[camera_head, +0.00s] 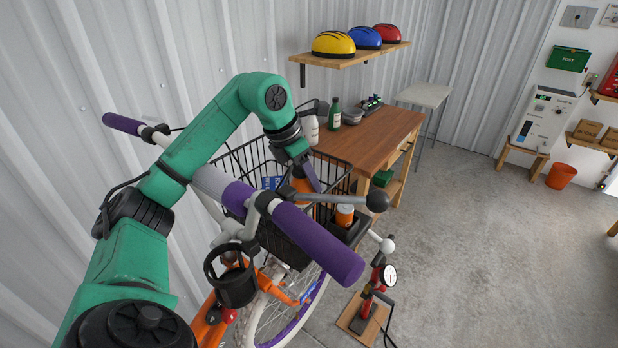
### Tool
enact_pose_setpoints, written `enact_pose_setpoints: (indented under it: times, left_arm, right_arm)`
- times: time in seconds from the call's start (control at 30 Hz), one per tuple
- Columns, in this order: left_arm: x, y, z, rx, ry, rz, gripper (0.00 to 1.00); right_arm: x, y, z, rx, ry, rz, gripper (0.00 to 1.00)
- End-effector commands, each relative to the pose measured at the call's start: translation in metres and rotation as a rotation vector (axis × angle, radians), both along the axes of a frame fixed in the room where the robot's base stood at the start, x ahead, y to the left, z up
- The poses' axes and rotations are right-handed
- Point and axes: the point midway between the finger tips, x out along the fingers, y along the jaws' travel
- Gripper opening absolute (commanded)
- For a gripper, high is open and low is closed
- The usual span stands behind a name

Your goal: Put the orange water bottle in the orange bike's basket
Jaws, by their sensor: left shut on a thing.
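The orange bike (206,325) stands in front of me, with purple handlebar grips and a black wire basket (238,163) behind the handlebar. My left arm reaches over the handlebar from the left. My left gripper (302,178) points down inside the basket area and is shut on the orange water bottle (301,188). The handlebar and brake lever hide the bottle's lower part, so I cannot tell whether it touches the basket floor. My right gripper is not in view.
An orange can-like item (344,215) sits by the basket's right side. A black cup holder (234,284) hangs on the bike. A wooden workbench (370,140) with bottles stands behind. A red pump (366,312) stands on the floor at right.

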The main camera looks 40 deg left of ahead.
Motion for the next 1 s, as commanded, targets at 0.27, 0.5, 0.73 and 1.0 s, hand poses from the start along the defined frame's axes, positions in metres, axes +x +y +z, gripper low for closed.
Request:
enact_pose_setpoints:
  times: [0.27,0.5,0.73,1.0]
  left_arm:
    - [0.000,0.000,0.000,0.000,0.000,0.000,0.65]
    - [0.000,0.000,0.000,0.000,0.000,0.000,0.76]
    - [-0.002,0.001,0.009,0.001,-0.003,0.001,0.76]
    - [-0.024,0.010,0.067,0.001,-0.006,0.001,0.76]
  right_arm:
    - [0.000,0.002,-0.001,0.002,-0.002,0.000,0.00]
    - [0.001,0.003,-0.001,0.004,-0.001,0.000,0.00]
    - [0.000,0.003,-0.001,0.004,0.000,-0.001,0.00]
    - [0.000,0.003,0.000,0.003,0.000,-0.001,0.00]
